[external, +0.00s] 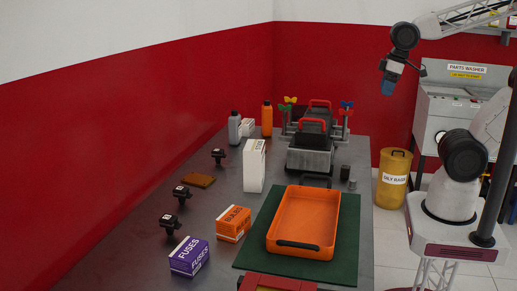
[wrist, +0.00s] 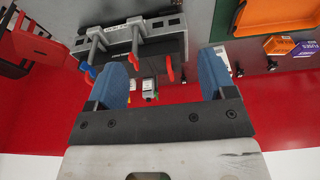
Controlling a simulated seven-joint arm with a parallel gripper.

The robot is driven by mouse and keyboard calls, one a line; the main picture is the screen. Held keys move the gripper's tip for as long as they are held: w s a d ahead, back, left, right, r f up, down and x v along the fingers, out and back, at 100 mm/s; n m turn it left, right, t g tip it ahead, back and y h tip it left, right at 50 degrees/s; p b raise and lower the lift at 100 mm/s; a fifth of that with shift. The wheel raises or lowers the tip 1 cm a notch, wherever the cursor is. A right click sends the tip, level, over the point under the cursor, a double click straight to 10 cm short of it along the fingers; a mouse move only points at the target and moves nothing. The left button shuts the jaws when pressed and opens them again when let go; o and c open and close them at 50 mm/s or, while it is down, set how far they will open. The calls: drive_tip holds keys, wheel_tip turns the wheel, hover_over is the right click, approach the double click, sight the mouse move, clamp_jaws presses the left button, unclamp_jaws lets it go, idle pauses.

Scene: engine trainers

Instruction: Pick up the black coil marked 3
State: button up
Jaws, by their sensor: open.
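Three small black coils stand along the left part of the table in the external view: a far one (external: 218,154), a middle one (external: 182,193) and a near one (external: 170,223). They have small pale marks on top, too small to read, so I cannot tell which is marked 3. My gripper (external: 388,88) is high at the right, beyond the table's right edge and far from the coils. In the wrist view my gripper (wrist: 167,60) has its blue fingers wide apart with nothing held. Small dark shapes at that view's right may be coils.
An orange tray (external: 305,222) lies on a green mat (external: 347,235). Bottles (external: 234,128) and a grey engine block (external: 310,156) stand at the back.

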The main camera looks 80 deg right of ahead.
drive_tip(key=w+a+f+m+g+y, duration=0.1)
drive_tip(key=w+a+m+y, duration=0.2)
drive_tip(key=w+a, duration=0.6)
drive_tip(key=w+a+f+m+g+y, duration=0.15)
drive_tip(key=w+a, duration=0.35)
drive_tip(key=w, duration=0.7)
drive_tip(key=w+a+f+m+y, duration=0.1)
drive_tip(key=w+a+m+y, duration=0.25)
drive_tip(key=w+a, duration=0.55)
drive_tip(key=m+y, duration=0.6)
drive_tip(key=m, duration=0.4)
approach(172, 216)
drive_tip(key=shift+x, duration=1.15)
drive_tip(key=shift+w+a+f+t, duration=0.3)
drive_tip(key=shift+a+f+t, duration=0.1)
drive_tip(key=shift+f, duration=0.25)
drive_tip(key=shift+x, duration=1.25)
drive_tip(key=shift+s+a, duration=0.1)
